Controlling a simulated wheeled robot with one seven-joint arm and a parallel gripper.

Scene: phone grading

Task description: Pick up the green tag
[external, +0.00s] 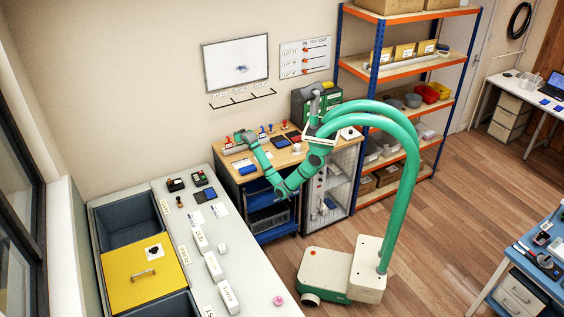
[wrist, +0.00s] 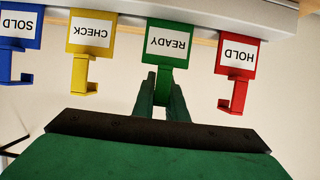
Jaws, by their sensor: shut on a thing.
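The green tag (wrist: 168,43) bears a white label reading READY, upside down in the wrist view. It sits in the row of tags at the pale rail, between the yellow and red tags. My gripper (wrist: 164,75) is shut on the lower, hook-like part of the green tag. The tag's top still meets the rail edge in this view; whether it touches cannot be told. In the external view my gripper (external: 240,136) is at the back left of the wooden bench, and the green tag is too small to make out there.
A yellow CHECK tag (wrist: 90,35) and a blue SOLD tag (wrist: 18,30) hang to the left; a red HOLD tag (wrist: 238,57) hangs close on the right. The pale rail (wrist: 285,12) runs above them. The wooden bench (external: 283,158) carries other small items.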

